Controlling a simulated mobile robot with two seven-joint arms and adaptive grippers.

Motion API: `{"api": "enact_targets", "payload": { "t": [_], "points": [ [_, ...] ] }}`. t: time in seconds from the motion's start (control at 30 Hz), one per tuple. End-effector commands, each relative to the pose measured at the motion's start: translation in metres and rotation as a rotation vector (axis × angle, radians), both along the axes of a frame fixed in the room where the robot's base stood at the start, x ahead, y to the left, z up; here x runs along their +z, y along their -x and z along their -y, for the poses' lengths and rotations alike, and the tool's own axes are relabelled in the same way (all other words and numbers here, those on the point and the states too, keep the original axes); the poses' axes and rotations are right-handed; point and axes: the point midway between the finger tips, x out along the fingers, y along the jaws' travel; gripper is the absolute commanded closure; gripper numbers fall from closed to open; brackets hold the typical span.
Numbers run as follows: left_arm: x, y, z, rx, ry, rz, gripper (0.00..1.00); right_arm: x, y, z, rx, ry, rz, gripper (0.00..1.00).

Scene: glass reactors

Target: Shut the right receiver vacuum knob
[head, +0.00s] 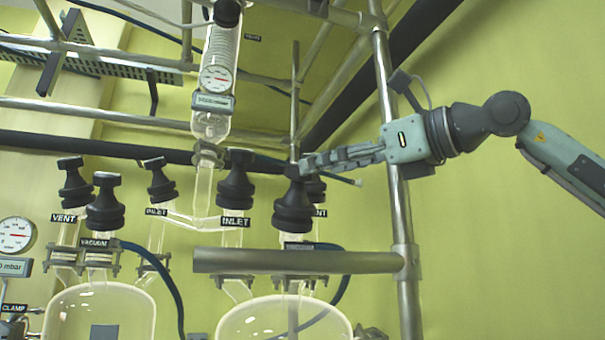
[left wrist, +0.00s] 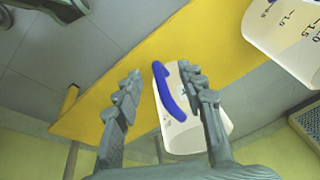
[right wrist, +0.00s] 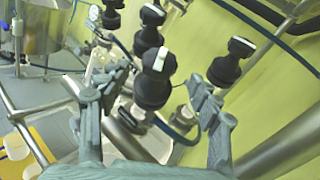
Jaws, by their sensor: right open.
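The right receiver's vacuum knob (head: 293,212) is a black ribbed knob on a glass neck, above a partly hidden label. My right gripper (head: 306,166) reaches in from the right at the height of the knob's top. In the right wrist view, my right gripper (right wrist: 158,82) is open, with one finger on each side of a black knob (right wrist: 155,90) bearing a white mark. This looks like the vacuum knob; contact cannot be told. My left gripper (left wrist: 160,78) is open, seen only in its wrist view.
The inlet knob (head: 236,188) stands close on the left, and the vent knob (head: 315,188) is partly hidden behind. A metal bar (head: 300,262) crosses in front below. An upright pole (head: 387,120) stands beside my right gripper. A white object with a blue strip (left wrist: 180,110) lies beyond my left fingers.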

Motion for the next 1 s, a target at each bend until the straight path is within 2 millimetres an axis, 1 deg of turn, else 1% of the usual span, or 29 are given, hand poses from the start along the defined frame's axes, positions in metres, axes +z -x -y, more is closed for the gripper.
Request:
{"api": "enact_targets", "payload": {
  "t": [0.03, 0.1, 0.3, 0.47, 0.7, 1.0],
  "points": [
    [-0.002, 0.001, 0.000, 0.001, 0.003, -0.003, 0.60, 0.002, -0.005, -0.009, 0.004, 0.001, -0.002, 0.37],
    [-0.008, 0.002, 0.001, 0.001, 0.006, -0.007, 0.60, 0.002, -0.014, -0.017, 0.003, 0.000, -0.003, 0.37],
    [-0.023, 0.005, 0.001, 0.001, 0.013, -0.013, 0.60, 0.001, -0.031, -0.037, 0.002, -0.001, -0.003, 0.37],
    [-0.029, 0.006, 0.001, 0.001, 0.015, -0.013, 0.60, 0.000, -0.036, -0.044, 0.002, -0.002, -0.001, 0.37],
    [-0.030, 0.006, 0.001, 0.001, 0.015, -0.014, 0.60, -0.001, -0.037, -0.044, 0.002, -0.002, -0.002, 0.37],
    [-0.030, 0.006, 0.001, 0.001, 0.015, -0.013, 0.60, 0.000, -0.037, -0.044, 0.001, -0.002, -0.001, 0.74]
  ]
}}
